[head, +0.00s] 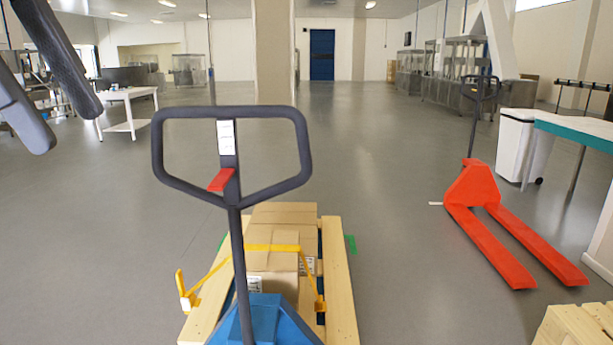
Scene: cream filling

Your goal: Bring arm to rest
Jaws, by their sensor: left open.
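My left gripper (67,128) shows in the upper left corner of the head view, with two dark fingers pointing down and to the right. The fingers are apart, with nothing between them. The gripper is up and left of the black loop handle (232,112) of a blue pallet jack (263,318), not touching it in the picture. The rest of the left arm is cut off by the frame edge. My right gripper is out of view.
A wooden pallet (340,285) with strapped cardboard boxes (285,214) stands by the blue jack. A red pallet jack (472,190), a white bin (515,135) and a green-edged table (575,130) are right. A white table (128,94) stands left. The middle floor is clear.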

